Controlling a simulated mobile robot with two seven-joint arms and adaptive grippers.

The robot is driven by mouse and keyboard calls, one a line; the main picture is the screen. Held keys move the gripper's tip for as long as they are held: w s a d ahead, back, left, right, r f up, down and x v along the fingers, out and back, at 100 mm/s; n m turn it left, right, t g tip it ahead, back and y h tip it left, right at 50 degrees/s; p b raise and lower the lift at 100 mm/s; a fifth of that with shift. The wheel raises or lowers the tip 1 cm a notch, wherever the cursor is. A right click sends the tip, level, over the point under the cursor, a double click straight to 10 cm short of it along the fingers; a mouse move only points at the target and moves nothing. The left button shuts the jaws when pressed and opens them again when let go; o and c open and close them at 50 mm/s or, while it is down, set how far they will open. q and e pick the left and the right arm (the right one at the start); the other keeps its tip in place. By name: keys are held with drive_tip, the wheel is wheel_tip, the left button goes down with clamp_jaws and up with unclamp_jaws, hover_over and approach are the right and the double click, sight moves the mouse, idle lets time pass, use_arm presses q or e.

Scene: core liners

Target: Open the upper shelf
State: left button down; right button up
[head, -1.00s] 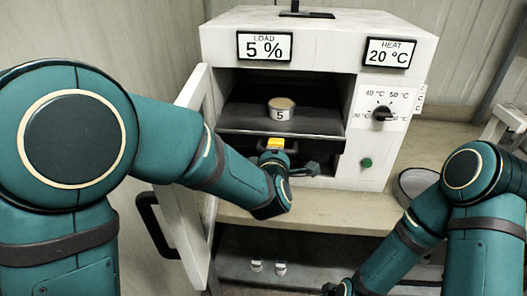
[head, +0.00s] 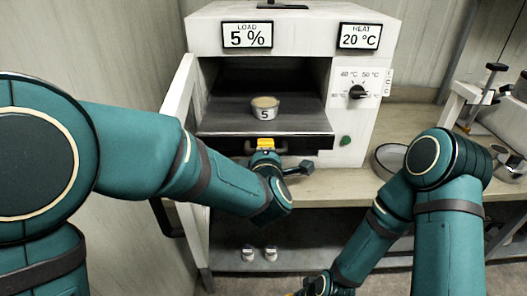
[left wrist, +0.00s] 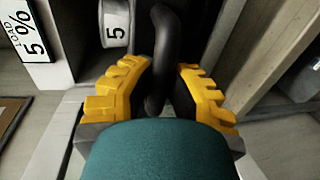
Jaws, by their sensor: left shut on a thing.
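The white oven (head: 360,130) stands on the bench with its door (head: 178,125) swung open to the left. The upper shelf (head: 222,120) is a dark grey plate that sticks out a little past the oven's front. A small cup marked 5 (head: 264,112) stands upright on it. My left gripper (head: 266,143) is at the middle of the shelf's front edge, shut on the black shelf handle (left wrist: 160,60), which shows between its yellow fingers in the left wrist view. My right gripper (head: 312,287) is low at the bottom edge, mostly cut off, away from the oven.
The oven's displays read load 5 % and heat 20 °C. A dial (head: 357,92) and green button (head: 346,140) are at its right. A round dish (head: 390,158) lies on the bench. Two small jars (head: 259,254) stand below the bench.

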use_arm(q)
drive_tip(key=shift+s, duration=0.15)
drive_tip(key=c, duration=0.9)
unclamp_jaws()
drive_tip(key=s+r, duration=0.2)
drive_tip(key=s, duration=0.9)
drive_tip(key=shift+s+a+r, duration=0.2)
drive_tip(key=shift+s+a, duration=0.05)
drive_tip(key=shift+s, duration=0.15)
